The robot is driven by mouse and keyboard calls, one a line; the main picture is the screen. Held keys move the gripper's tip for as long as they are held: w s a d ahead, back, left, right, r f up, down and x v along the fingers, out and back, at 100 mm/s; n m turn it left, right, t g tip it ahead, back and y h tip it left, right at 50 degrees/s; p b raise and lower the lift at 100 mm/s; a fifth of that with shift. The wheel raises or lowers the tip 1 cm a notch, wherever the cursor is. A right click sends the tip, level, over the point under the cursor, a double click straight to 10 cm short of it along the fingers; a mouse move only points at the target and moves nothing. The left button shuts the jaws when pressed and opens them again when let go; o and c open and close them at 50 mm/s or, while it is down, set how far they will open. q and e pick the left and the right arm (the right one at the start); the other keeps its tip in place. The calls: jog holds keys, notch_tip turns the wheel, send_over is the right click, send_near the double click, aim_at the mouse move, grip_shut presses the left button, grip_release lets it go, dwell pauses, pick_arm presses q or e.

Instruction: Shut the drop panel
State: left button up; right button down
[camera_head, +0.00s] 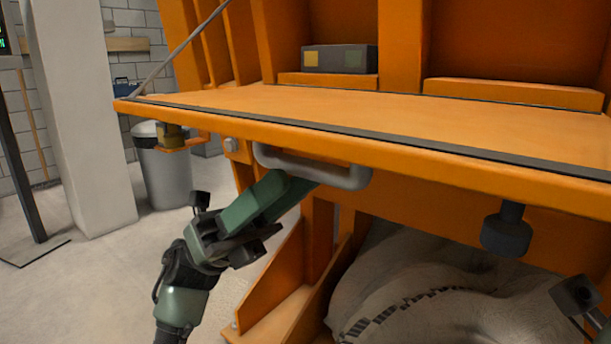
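The drop panel (400,124) is an orange slab with a dark strip along its front edge. It is lowered and lies roughly level, jutting out from the orange frame. A grey bar handle (345,178) is fixed below its front edge. My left gripper (298,188) comes up from below, and its green fingers reach the handle's underside. The handle and panel edge cover the fingertips, so I cannot tell whether they are closed around the bar. A small dark part of my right arm shows at the lower right edge; its gripper fingers are out of view.
A cable (185,45) runs up from the panel's left corner. A dark round stub (507,230) hangs beneath the panel. A grey box (340,59) sits inside the frame. Pale sacks (400,285) lie below. A bin (163,175) and white pillar (80,120) stand left.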

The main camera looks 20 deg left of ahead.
aim_at(306, 170)
pick_arm(q)
jog(key=shift+x, duration=1.75)
jog(key=shift+c, duration=0.3)
grip_shut()
